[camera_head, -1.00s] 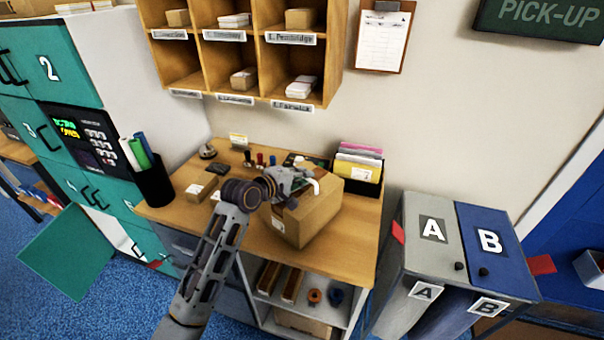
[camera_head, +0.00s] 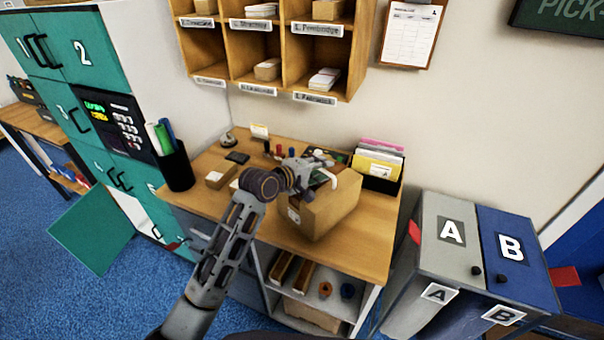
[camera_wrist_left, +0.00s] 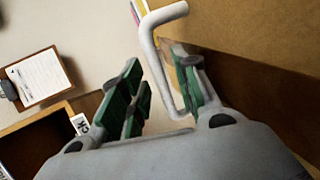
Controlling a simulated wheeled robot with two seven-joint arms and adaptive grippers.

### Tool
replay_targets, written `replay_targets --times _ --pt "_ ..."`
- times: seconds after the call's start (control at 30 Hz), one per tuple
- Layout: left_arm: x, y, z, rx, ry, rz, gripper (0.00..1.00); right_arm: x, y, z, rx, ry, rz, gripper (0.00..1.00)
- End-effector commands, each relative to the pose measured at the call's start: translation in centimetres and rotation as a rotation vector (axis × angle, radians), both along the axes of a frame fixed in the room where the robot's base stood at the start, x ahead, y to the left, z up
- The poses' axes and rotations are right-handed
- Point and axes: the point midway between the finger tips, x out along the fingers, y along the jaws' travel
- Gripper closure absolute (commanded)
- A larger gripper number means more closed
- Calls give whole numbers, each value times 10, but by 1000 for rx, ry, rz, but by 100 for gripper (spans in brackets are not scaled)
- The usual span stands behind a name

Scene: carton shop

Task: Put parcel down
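The parcel is a brown cardboard box (camera_head: 335,212) with a white label on its side. It sits on the wooden counter, and its brown face (camera_wrist_left: 245,35) fills the right of the left wrist view. A white bent handle (camera_head: 328,180) shows by its top; in the left wrist view the handle (camera_wrist_left: 156,58) runs between my fingers. My left gripper (camera_head: 312,168) is at the top of the box. Its green-padded fingers (camera_wrist_left: 160,88) stand apart, with a gap on the handle's left side; contact is unclear. My right gripper is not in view.
The wooden counter (camera_head: 370,250) has a pen cup (camera_head: 177,168) at left, a small box (camera_head: 220,174), stamps and a file holder (camera_head: 380,165) behind. Pigeonholes (camera_head: 270,45) hang above. Bins A (camera_head: 447,245) and B (camera_head: 515,260) stand right. Teal lockers (camera_head: 85,55) stand left.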

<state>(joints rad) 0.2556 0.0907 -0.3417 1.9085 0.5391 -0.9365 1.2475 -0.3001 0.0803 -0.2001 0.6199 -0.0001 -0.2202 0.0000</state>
Motion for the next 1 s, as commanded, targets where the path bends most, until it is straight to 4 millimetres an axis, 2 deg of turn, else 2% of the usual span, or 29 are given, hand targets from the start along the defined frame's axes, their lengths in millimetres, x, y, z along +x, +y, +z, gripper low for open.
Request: replay_targets --times 1.0 --pt "-73 63 34 0 0 1 69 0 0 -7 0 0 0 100"
